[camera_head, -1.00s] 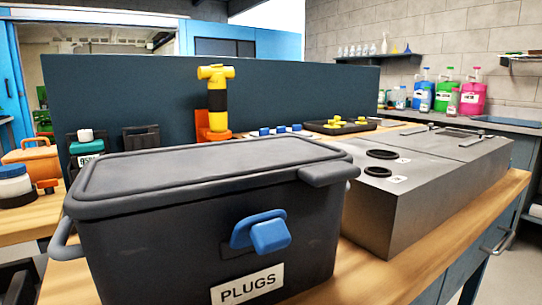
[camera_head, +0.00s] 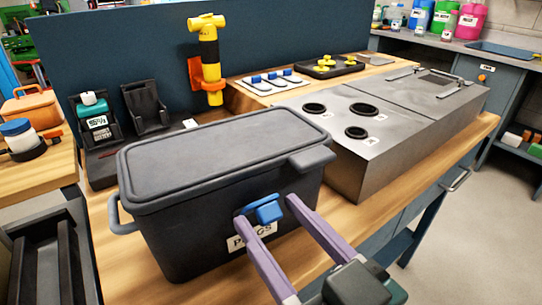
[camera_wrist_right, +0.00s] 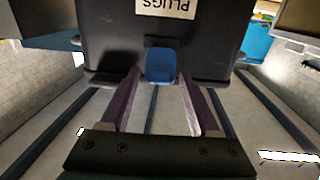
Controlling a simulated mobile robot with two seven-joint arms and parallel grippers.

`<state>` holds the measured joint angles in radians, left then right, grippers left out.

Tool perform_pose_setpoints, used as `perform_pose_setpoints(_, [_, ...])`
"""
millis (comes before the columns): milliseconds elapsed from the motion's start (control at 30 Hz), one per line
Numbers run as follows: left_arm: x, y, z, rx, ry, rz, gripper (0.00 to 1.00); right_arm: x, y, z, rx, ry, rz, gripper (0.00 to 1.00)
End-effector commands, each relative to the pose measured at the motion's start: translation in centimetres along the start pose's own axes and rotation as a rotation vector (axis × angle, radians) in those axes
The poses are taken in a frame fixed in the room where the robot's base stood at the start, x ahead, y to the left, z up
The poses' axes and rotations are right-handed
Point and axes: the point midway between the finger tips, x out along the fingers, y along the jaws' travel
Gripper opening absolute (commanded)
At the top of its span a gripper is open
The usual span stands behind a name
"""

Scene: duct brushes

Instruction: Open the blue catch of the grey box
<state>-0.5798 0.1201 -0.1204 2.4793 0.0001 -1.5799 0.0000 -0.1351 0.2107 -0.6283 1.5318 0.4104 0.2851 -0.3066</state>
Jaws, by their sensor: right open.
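The dark grey box (camera_head: 165,225) stands on the wooden bench with its lid (camera_head: 222,150) on. It bears a white PLUGS label, partly covered by a finger in the head view. The blue catch (camera_head: 266,210) is on the box's front, above the label, and sticks out a little. My right gripper (camera_head: 264,212) is open, its purple fingers reaching to either side of the catch. In the right wrist view, the blue catch (camera_wrist_right: 160,62) shows between the open fingertips of the right gripper (camera_wrist_right: 159,76); I cannot tell whether they touch it. My left gripper is not in view.
A metal unit (camera_head: 350,165) with black-ringed holes stands close to the right of the box. Behind are a yellow-and-black torch (camera_head: 209,55) in an orange holder, a black tray (camera_head: 338,67) and a blue panel. Bare bench top lies in front of the box.

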Motion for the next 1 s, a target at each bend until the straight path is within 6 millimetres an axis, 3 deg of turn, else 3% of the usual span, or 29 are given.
perform_pose_setpoints(167, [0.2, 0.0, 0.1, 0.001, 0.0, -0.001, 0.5, 1.6, 0.0, 0.0, 0.001, 0.0, 0.0, 0.62])
perform_pose_setpoints(467, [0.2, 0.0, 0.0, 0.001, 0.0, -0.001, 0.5, 1.8, 0.0, 0.0, 0.0, 0.0, 0.0, 0.61])
perform_pose_setpoints(1000, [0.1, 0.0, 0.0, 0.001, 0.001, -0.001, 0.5, 1.8, 0.0, 0.0, 0.0, 0.0, 0.0, 0.01])
